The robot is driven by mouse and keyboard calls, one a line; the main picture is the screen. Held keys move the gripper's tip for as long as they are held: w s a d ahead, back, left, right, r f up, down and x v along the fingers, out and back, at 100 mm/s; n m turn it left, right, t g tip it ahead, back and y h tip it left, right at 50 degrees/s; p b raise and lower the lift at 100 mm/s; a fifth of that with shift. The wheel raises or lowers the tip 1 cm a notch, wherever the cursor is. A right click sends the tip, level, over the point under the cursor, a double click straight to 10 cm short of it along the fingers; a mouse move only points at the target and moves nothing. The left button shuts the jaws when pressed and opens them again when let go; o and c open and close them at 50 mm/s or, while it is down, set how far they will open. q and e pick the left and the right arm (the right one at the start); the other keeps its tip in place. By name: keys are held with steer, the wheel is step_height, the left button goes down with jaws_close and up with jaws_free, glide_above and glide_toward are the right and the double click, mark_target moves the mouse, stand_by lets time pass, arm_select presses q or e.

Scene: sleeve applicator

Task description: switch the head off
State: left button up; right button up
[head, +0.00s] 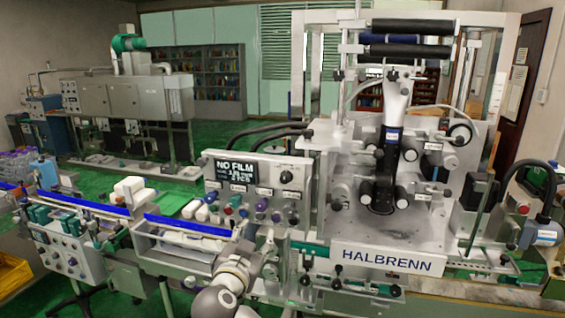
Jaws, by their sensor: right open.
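The sleeve applicator (387,259), a pale grey machine lettered HALBRENN, stands right of centre. Its control panel (214,169) is at the left of the machine. The panel's display (236,171) reads NO FILM, with smaller lines that I cannot read surely. A black rotary knob (287,177) sits right of the display, and a row of coloured controls (262,205) runs below. I cannot tell which control belongs to the head. My right gripper (268,241) is open, small and partly lost against the machine, just below the panel and apart from the knob. My left gripper is out of view.
A conveyor (188,227) with blue rails runs in from the left below the panel. A second control box (72,258) stands at lower left beside a yellow crate (10,272). Black cables (262,133) arch behind the panel. Green floor lies open behind.

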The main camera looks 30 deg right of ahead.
mark_target(284, 180)
steer(key=s+d+r+m+h+p, duration=0.15)
steer(key=s+r+m, duration=0.35)
steer(key=r, duration=0.6)
steer(key=shift+h, duration=0.35)
steer(key=p+x, duration=0.4)
steer(key=x, duration=0.4)
steer(key=shift+w+d+r+p, duration=0.1)
steer(key=shift+w+d+p, duration=0.15)
steer(key=shift+d+p, duration=0.15)
steer(key=shift+w+d+f+p, duration=0.2)
steer(key=shift+w+d+p, duration=0.1)
steer(key=shift+w+d, duration=0.25)
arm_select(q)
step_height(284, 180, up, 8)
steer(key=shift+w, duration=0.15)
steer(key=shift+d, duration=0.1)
arm_select(e)
steer(key=shift+a, duration=0.1)
jaws_close()
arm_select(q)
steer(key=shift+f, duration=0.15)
arm_select(e)
steer(key=shift+f, duration=0.1)
